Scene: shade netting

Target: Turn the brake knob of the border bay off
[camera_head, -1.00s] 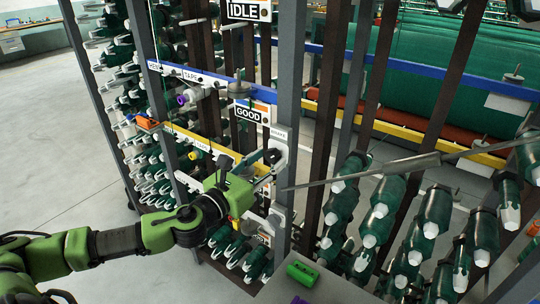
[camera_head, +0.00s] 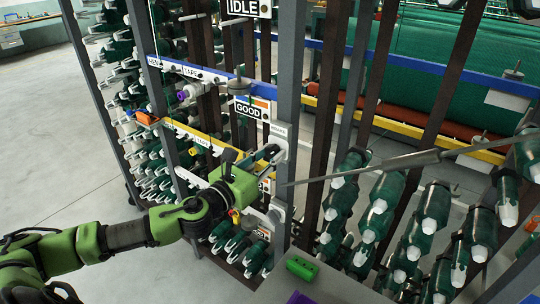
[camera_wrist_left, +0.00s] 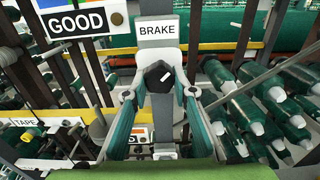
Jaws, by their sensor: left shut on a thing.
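The brake knob (camera_wrist_left: 158,77) is dark with a white mark slanting on its face. It sits on a light plate on a grey post, under a white BRAKE label (camera_wrist_left: 157,29). The label also shows in the head view (camera_head: 279,130). My left gripper (camera_wrist_left: 159,92) has one finger on each side of the knob and is shut on it. In the head view my left gripper (camera_head: 270,154) reaches the post from the left, and its fingers hide most of the knob. My right gripper is not in view.
A GOOD sign (camera_head: 249,108) hangs left of the post, with an IDLE sign (camera_head: 244,9) above. Racks of green bobbins (camera_head: 370,225) stand right of the post. A long thin grey rod (camera_head: 400,162) crosses there. A green block (camera_head: 301,267) lies below on a grey surface.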

